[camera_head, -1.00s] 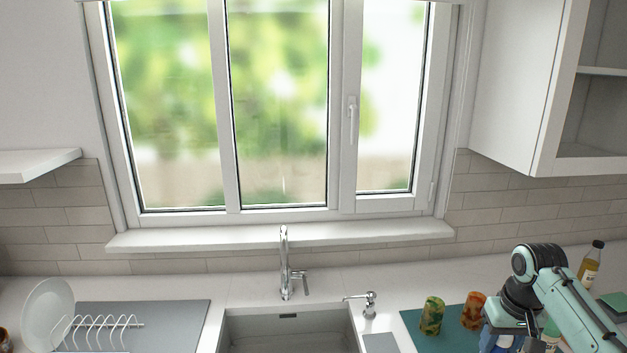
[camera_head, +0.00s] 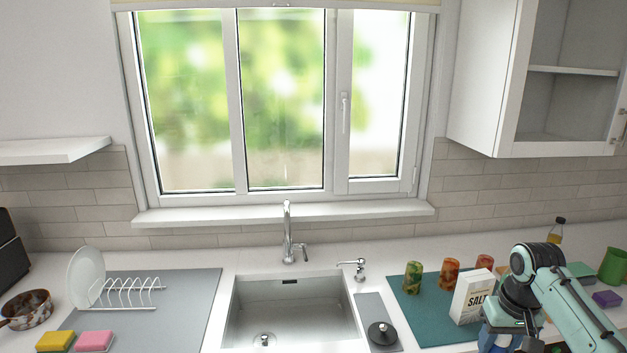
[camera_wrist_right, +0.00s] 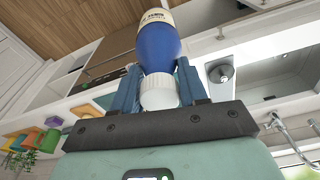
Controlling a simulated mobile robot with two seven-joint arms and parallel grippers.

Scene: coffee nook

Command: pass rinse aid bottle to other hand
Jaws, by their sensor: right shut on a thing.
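The rinse aid bottle (camera_wrist_right: 158,45) is blue with a cream label and a white cap. In the right wrist view it sits between the blue fingers of my right gripper (camera_wrist_right: 160,75), which is shut on it near the cap end. In the head view my right gripper (camera_head: 496,340) is low at the right, in front of the salt box, and the bottle is mostly hidden or cut off there. My left gripper is in neither view.
A salt box (camera_head: 472,296) and patterned glasses (camera_head: 449,273) stand on a teal mat (camera_head: 412,305). The sink (camera_head: 290,305) is at the centre. A dish rack (camera_head: 130,291), pan (camera_head: 27,309) and sponges (camera_head: 93,341) are at left.

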